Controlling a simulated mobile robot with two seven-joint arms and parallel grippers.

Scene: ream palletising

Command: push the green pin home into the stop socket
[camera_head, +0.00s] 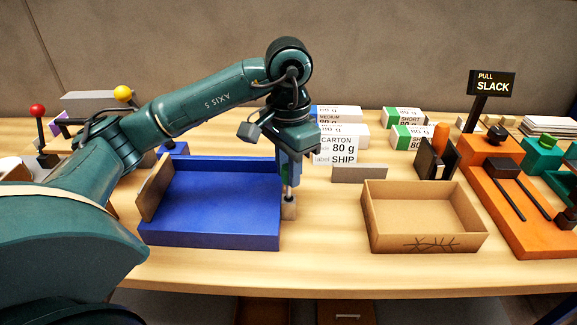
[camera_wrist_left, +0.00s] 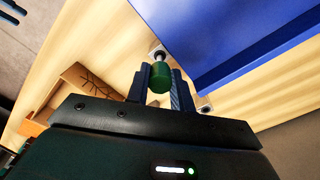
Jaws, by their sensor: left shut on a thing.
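My left gripper (camera_head: 289,183) points down at the right end of the blue tray (camera_head: 210,215). It is shut on the green pin (camera_wrist_left: 160,78), whose green head sits between the fingers in the left wrist view. In the head view the fingers mostly hide the pin (camera_head: 285,171); a pale metal shank shows below them, over a small tan block (camera_head: 289,210) against the tray's right side, likely the stop socket. How deep the shank sits in it I cannot tell. A second small metal-ringed fitting (camera_wrist_left: 205,108) shows beside the tray in the wrist view. My right gripper is out of view.
An open cardboard box (camera_head: 425,243) stands right of the tray. An orange fixture (camera_head: 510,200) and a "PULL SLACK" sign (camera_head: 492,83) are at the right. Bare table separates tray and box.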

